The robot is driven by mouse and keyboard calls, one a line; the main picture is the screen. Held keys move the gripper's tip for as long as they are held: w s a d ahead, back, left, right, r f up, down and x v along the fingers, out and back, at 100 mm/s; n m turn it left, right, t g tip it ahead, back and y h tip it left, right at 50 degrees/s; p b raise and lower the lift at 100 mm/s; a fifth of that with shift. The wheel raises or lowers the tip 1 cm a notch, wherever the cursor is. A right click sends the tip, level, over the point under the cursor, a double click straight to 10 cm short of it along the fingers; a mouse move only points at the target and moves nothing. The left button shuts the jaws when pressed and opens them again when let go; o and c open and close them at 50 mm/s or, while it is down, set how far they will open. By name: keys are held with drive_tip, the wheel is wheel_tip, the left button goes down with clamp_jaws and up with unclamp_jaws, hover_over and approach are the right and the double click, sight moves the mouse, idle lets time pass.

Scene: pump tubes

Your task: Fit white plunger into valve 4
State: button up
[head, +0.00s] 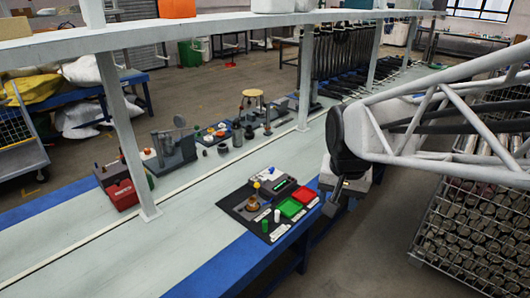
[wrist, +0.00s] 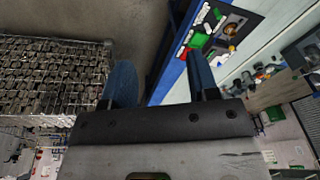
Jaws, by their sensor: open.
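A black board (head: 238,208) lies on the bench near its front edge. A small white piece (head: 277,215), likely the white plunger, stands on it next to a small green piece (head: 265,225). A brass valve (head: 252,204) stands behind them; I cannot read any number on it.
A green bin (head: 290,207) and a red bin (head: 305,195) sit at the board's right side. A shelf post (head: 127,140) rises from the bench at left. A wire crate (head: 475,235) of metal parts stands at right.

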drive_tip(key=w+a+f+m, duration=0.1)
drive_tip(key=w+f+m, duration=0.1)
drive_tip(key=w, duration=0.5)
drive_tip(key=w+a+f+m, duration=0.1)
drive_tip(key=w+f+m, duration=0.15)
drive_tip(key=w, duration=0.45)
drive_tip(key=m+g, duration=0.2)
drive_tip(key=m, duration=0.7)
hover_over(277, 211)
drive_tip(key=f, duration=3.2)
drive_tip(key=shift+s+d, duration=0.2)
drive_tip(key=shift+s, duration=0.05)
drive_tip(key=shift+w+f+m, duration=0.1)
drive_tip(key=shift+f+m, duration=0.15)
drive_tip(key=shift+f, duration=0.1)
drive_tip(key=shift+f, duration=1.3)
drive_tip(key=shift+a+f, duration=0.15)
drive_tip(key=shift+f, duration=2.45)
